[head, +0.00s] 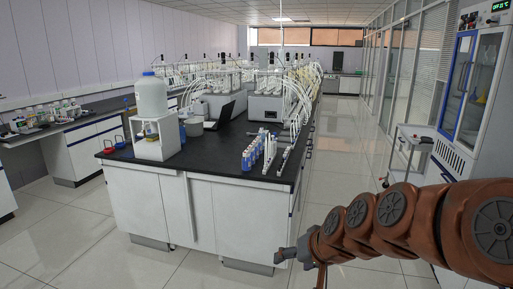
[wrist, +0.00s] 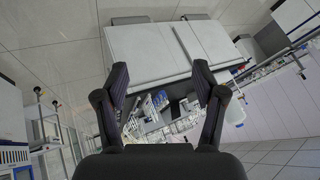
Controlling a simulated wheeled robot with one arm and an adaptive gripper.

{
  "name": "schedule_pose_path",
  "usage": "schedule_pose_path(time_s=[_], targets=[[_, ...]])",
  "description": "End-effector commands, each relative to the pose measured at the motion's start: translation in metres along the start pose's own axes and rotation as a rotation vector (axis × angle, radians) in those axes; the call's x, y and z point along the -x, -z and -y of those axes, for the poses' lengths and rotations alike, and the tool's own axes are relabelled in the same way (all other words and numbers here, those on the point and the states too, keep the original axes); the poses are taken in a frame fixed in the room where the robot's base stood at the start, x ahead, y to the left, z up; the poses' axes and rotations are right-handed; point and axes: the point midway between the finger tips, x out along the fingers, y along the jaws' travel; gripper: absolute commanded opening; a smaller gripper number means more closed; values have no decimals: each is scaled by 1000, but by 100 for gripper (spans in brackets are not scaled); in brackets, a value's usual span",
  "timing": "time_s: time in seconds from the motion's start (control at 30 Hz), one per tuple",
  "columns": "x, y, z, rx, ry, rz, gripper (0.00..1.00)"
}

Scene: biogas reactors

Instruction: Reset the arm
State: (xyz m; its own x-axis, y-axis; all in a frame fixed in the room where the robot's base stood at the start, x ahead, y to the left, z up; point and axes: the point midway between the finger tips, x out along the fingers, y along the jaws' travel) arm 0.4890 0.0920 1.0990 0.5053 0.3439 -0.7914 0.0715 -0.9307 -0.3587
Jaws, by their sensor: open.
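My arm reaches in from the right in the head view, orange-brown and bent low over the floor. Its end, my gripper (head: 284,257), is in front of the island bench's right front part, near the white cabinets. In the wrist view my gripper (wrist: 164,88) shows two dark fingers spread wide apart with nothing between them. Beyond the fingers, the wrist view shows the bench's white cabinet front (wrist: 148,52), turned upside down.
The island bench (head: 225,155) has a black top with blue-capped bottles (head: 250,155), a large white carboy (head: 151,97) and reactors with tubing (head: 270,95). A trolley (head: 410,150) and tall cabinet (head: 475,90) stand right. The aisle floor (head: 335,165) is clear.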

Motion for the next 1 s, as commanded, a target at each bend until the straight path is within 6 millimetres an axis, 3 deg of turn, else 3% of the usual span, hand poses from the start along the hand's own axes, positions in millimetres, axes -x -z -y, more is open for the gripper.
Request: schedule_pose_path(time_s=[0.17,0.3,0.5,0.63,0.9,1.0], targets=[[38,-97,-14,55,-90,239,70],[74,-169,-39,60,-193,425,70],[123,-242,-70,24,-327,619,70],[140,-264,-80,4,-371,679,70],[145,-270,-82,-2,-384,696,70],[145,-270,-82,-2,-384,695,59]])
